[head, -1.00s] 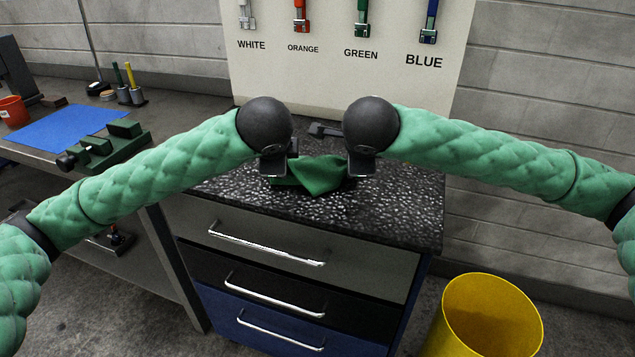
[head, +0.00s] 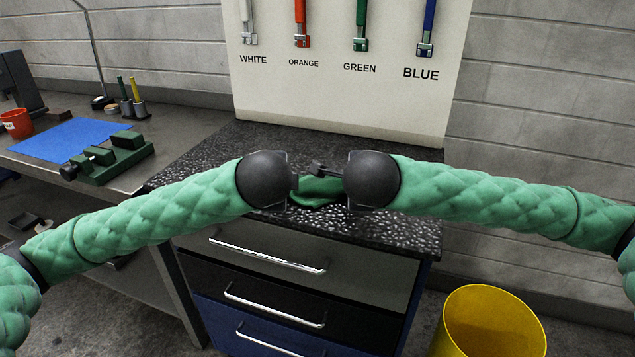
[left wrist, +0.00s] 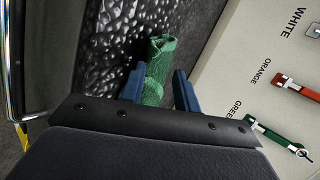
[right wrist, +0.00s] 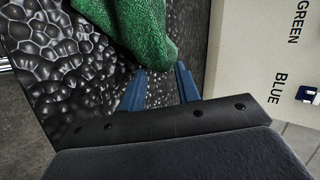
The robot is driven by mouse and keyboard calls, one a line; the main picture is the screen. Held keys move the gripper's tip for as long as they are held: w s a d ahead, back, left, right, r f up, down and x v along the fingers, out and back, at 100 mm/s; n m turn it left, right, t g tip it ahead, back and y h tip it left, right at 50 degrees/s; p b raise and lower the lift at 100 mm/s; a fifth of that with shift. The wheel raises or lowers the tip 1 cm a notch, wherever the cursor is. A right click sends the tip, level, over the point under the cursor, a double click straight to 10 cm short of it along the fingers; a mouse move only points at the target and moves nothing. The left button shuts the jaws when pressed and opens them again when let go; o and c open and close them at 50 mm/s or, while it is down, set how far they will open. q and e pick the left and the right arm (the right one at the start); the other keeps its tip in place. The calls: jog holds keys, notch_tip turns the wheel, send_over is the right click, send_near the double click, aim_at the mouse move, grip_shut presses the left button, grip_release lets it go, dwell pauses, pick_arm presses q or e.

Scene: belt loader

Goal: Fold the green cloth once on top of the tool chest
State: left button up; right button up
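The green cloth (head: 320,188) lies on the speckled black top of the tool chest (head: 405,222), near its front edge; in the head view my grippers hide much of it. My left gripper (left wrist: 158,78) has its blue fingers apart, with part of the cloth (left wrist: 162,48) between and beyond them. My right gripper (right wrist: 160,72) also has its fingers apart; the cloth (right wrist: 150,30) lies just beyond its tips, and I see none gripped. In the head view, the left gripper is at the cloth's left side and the right gripper at its right.
A board (head: 340,100) with hanging coloured tools stands behind the chest. A workbench (head: 60,175) with a green vise (head: 110,158) and blue mat (head: 70,138) is at left. A yellow bin (head: 490,325) stands at right. The chest top behind the grippers is mostly clear.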

pick_arm(q)
jog(key=shift+o, duration=0.4)
pick_arm(e)
jog(key=shift+o, duration=0.3)
pick_arm(q)
jog(key=shift+r, duration=0.15)
pick_arm(e)
jog(key=shift+s+r, duration=0.1)
jog(key=shift+r, duration=0.05)
pick_arm(q)
jog(key=s+r, duration=0.6)
jog(key=r, duration=0.2)
jog(key=shift+r, duration=0.35)
pick_arm(e)
jog(key=s+r, duration=0.6)
jog(key=r, duration=0.2)
jog(key=shift+r, duration=0.35)
